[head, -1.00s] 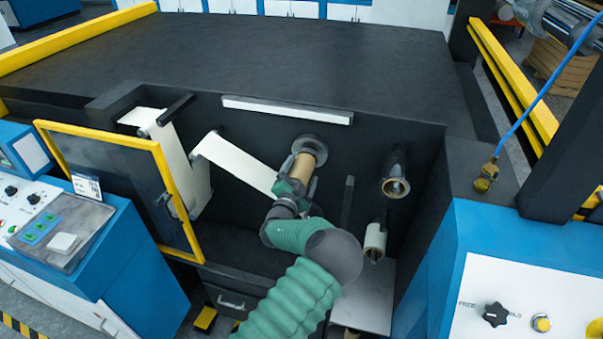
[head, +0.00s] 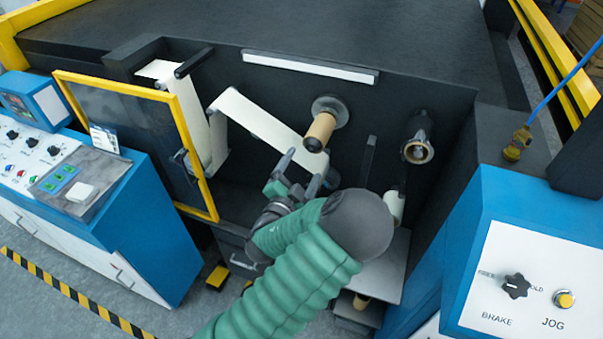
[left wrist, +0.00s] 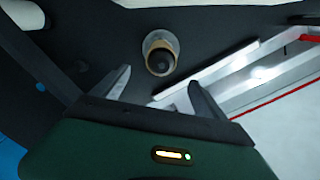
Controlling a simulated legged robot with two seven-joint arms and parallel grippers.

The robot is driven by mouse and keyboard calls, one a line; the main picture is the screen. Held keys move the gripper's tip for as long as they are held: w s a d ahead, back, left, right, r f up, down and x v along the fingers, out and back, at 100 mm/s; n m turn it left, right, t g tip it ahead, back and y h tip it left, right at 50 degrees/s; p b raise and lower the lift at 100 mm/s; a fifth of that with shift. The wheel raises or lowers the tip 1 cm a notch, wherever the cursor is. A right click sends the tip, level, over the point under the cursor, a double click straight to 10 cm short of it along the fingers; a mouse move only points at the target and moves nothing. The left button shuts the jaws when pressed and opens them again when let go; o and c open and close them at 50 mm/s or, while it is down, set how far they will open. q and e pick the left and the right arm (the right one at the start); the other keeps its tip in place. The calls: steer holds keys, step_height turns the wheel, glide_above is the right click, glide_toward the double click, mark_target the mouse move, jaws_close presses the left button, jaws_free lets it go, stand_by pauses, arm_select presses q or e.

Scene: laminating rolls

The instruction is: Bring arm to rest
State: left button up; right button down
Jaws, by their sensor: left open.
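My left gripper (head: 299,173) is open and empty, below and a little left of a brown cardboard roll (head: 319,132). The roll sits on a dark spindle with a round grey flange on the machine's black panel. A gap shows between the fingers and the roll. In the left wrist view my open fingers (left wrist: 161,90) point towards the roll's end (left wrist: 160,60), which lies beyond the fingertips. My green arm (head: 290,255) comes up from the bottom of the head view. My right gripper is not in view.
A white web (head: 265,125) runs down to the right, partly behind my gripper. A yellow-framed door (head: 135,140) stands open at the left. Another spindle (head: 418,150) and a pale roll (head: 394,208) are at the right. A shelf (head: 385,265) lies below. Blue control cabinets flank the bay.

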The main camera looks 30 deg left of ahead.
arm_select(q)
steer(key=s+d+f+n+g+h, duration=0.1)
steer(key=s+d+f+n+g, duration=0.15)
steer(key=f+g, duration=0.2)
steer(key=s+d+f+n+g, duration=0.2)
steer(key=s+f+n+g, duration=0.2)
steer(key=f, duration=0.2)
steer(key=s+d+r+g+h, duration=0.2)
steer(key=s+d+g, duration=0.4)
steer(key=s+d, duration=0.4)
steer(key=s+h, duration=0.1)
steer(key=s, duration=0.2)
steer(key=shift+d, duration=0.35)
